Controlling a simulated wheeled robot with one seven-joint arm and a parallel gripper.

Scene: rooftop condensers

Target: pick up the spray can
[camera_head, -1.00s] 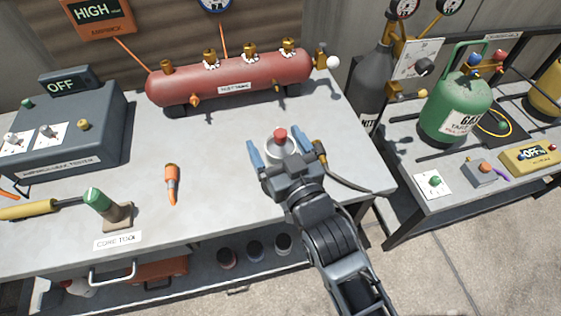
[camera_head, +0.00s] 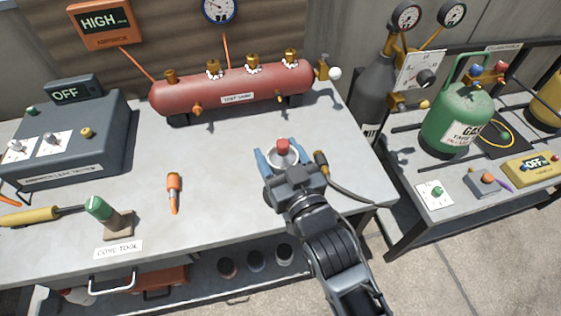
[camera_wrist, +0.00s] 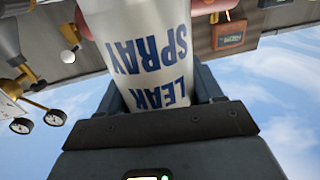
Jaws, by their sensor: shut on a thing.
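The spray can (camera_head: 283,147) has a red top and a white body. In the head view it stands between the two blue fingers of my gripper (camera_head: 280,160), above the right part of the workbench, with its lower part hidden by my gripper. In the wrist view the white can (camera_wrist: 148,50) fills the space between the jaws and shows the blue words "LEAK SPRAY", upside down in the picture. My gripper (camera_wrist: 160,95) is shut on the can's body. I cannot tell from these frames how far the can's base is from the bench top.
The red test tank (camera_head: 232,88) lies behind the can. An orange-tipped tool (camera_head: 174,192) and the green-handled core tool (camera_head: 100,209) are to the left. A dark hose (camera_head: 345,188) lies close right of my gripper. The bench (camera_head: 220,170) is clear left of it.

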